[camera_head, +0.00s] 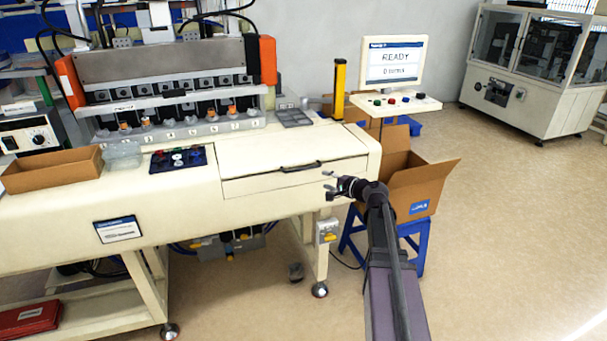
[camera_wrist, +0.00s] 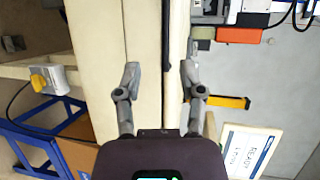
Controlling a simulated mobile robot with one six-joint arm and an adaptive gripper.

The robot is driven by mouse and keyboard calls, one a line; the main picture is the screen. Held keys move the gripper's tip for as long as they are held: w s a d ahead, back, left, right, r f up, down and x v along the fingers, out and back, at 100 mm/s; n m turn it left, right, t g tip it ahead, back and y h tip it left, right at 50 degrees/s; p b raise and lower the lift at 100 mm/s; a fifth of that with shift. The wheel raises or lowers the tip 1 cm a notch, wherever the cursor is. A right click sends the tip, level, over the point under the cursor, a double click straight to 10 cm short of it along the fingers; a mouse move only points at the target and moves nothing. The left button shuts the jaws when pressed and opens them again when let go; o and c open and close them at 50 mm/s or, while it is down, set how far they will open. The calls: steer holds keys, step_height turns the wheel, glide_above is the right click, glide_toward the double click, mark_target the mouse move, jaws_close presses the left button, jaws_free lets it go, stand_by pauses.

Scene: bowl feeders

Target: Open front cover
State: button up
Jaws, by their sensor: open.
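The front cover (camera_head: 290,181) is a cream panel on the right front of the cream machine. It is closed, with a dark bar handle (camera_head: 300,167) along its upper edge. In the wrist view the handle (camera_wrist: 166,40) appears as a dark upright bar, lying between the lines of my two fingers. My gripper (camera_head: 328,184) is open and empty, just right of the handle in the head view. Its fingers (camera_wrist: 160,76) point toward the machine in the wrist view. I see no contact with the handle; the exact gap is hard to tell.
A cardboard box (camera_head: 418,183) on a blue stool (camera_head: 411,240) stands just right of my gripper. A monitor (camera_head: 393,62) reading READY and a yellow post (camera_head: 339,88) stand behind. A grey tray (camera_head: 293,117) lies on the machine top. The floor at right is clear.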

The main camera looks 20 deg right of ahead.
mark_target(304, 169)
steer(key=shift+w+d+r+m+t, duration=0.2)
steer(key=shift+d+m+t, duration=0.15)
steer(key=shift+d, duration=0.3)
steer(key=b+x, duration=0.2)
steer(key=x, duration=1.1)
steer(key=shift+w+a+f+b, duration=0.2)
steer(key=shift+w+b, duration=0.1)
steer(key=shift+w, duration=0.05)
steer(key=shift+c, duration=0.2)
jaws_close()
